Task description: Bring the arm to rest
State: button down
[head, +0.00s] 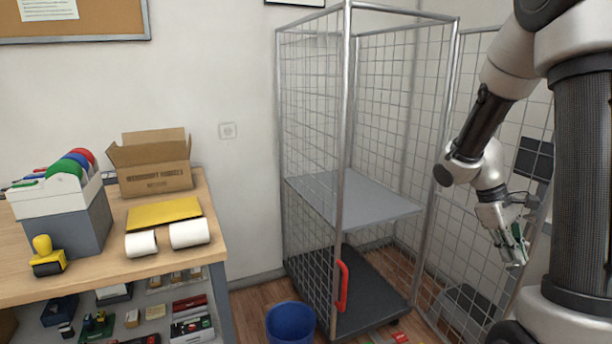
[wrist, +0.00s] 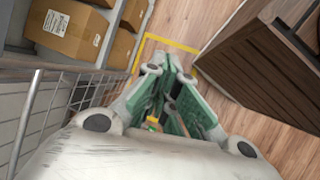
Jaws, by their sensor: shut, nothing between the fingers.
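My gripper (head: 516,256) is at the right side of the head view, in front of the open mesh door of the roll cage, pointing downward. In the wrist view my gripper (wrist: 172,62) shows its green-padded fingers closed together at the tips, with nothing between them. The arm is bent, with its upper links at the right edge of the head view. The gripper appears clear of the mesh door, though the gap is hard to judge.
A mesh roll cage (head: 342,185) with a grey shelf stands mid-view. A blue bin (head: 290,322) stands before it. A wooden counter (head: 100,265) is at left. The wrist view shows shelved cardboard boxes (wrist: 70,30), a brown slatted crate (wrist: 262,50) and yellow floor tape (wrist: 170,42).

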jog(key=s+a+r+m+t+y, duration=0.4)
jog(key=s+a+r+t, duration=0.4)
jog(key=s+a+r, duration=0.3)
jog(key=a+r, duration=0.3)
jog(key=a, duration=0.1)
jog(key=shift+s+r, duration=0.3)
jog(key=shift+s, duration=0.05)
